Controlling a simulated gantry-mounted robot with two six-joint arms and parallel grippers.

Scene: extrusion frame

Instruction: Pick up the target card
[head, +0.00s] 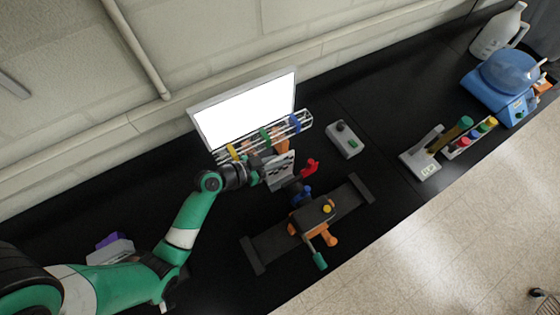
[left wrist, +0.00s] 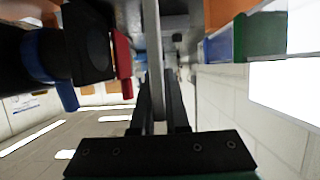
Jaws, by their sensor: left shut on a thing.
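My left gripper (head: 262,174) is shut on a thin pale card (head: 281,171) with dark markings, in the middle of the bench. The card stands tilted, just in front of a clear rack. In the left wrist view the card (left wrist: 153,55) shows edge-on as a narrow light strip between the two dark fingers of the gripper (left wrist: 160,115). Its face is mostly hidden there. My right gripper is in neither view.
A lit white panel (head: 245,108) stands behind the rack (head: 285,130) with its coloured clips. A dark rail fixture (head: 310,215) with coloured knobs lies close in front. A grey box (head: 345,140) sits to the right. Tube racks and a blue device (head: 500,85) are farther right.

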